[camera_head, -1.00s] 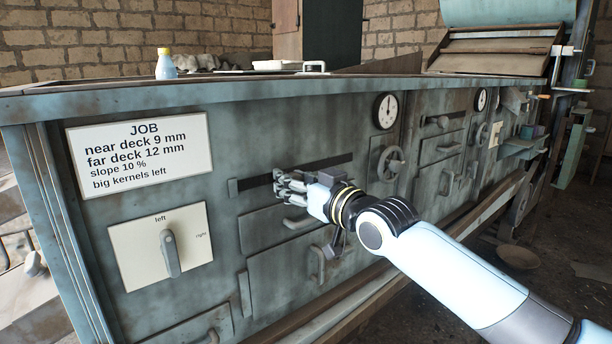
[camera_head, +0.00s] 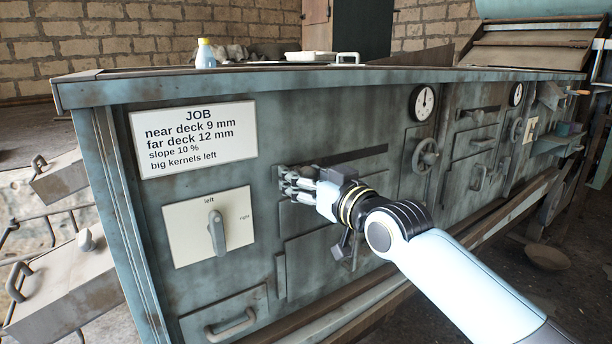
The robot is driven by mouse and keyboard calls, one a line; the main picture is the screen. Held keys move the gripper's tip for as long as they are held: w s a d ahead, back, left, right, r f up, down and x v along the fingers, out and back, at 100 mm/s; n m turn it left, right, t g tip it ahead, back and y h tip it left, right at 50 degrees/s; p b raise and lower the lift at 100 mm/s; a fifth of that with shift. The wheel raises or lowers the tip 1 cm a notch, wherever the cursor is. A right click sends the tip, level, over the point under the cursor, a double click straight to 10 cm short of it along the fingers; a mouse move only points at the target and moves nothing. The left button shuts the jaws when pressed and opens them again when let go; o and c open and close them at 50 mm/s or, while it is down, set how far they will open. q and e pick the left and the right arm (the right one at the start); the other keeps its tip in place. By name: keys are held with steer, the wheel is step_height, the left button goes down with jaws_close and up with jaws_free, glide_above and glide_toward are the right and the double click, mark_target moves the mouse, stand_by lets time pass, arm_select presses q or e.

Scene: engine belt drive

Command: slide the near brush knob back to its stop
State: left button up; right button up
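The dark horizontal slot (camera_head: 352,157) of the near brush runs across the blue-grey machine panel, below and to the right of the JOB card. My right gripper (camera_head: 288,182) is at the left end of this slot, its fingers close against the panel. The brush knob itself cannot be made out; the fingers cover the place where it would sit. Whether the fingers are closed on it cannot be told. My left gripper is not in view.
The JOB card (camera_head: 194,137) is up and left of the gripper. A handwheel (camera_head: 425,155) and a dial (camera_head: 423,102) are to the right. Drawers with handles lie below.

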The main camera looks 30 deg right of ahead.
steer(key=shift+d, duration=0.15)
steer(key=s, duration=1.2)
steer(key=shift+d, duration=0.45)
steer(key=shift+w, duration=0.1)
steer(key=s+d+f+m+g+h, duration=0.1)
steer(key=s+d+f+g, duration=0.15)
steer(key=f, duration=0.95)
steer(key=s+d+f+m+g+h, duration=0.1)
steer(key=s+f+g, duration=0.2)
steer(key=f, duration=0.8)
steer(key=s+d+f+m+g+h, duration=0.1)
steer(key=s+f+g, duration=0.15)
steer(key=f, duration=0.95)
steer(key=s+a+f+g, duration=0.1)
steer(key=s+f+g, duration=0.4)
steer(key=s+f, duration=1)
steer(key=s+a+f+n+g, duration=0.1)
steer(key=s+f+g, duration=0.1)
steer(key=s, duration=0.9)
steer(key=s+a+f+n+g+y, duration=0.1)
steer(key=s+f, duration=0.4)
steer(key=s, duration=0.6)
steer(key=shift+n+g, duration=0.3)
steer(key=shift+g, duration=0.4)
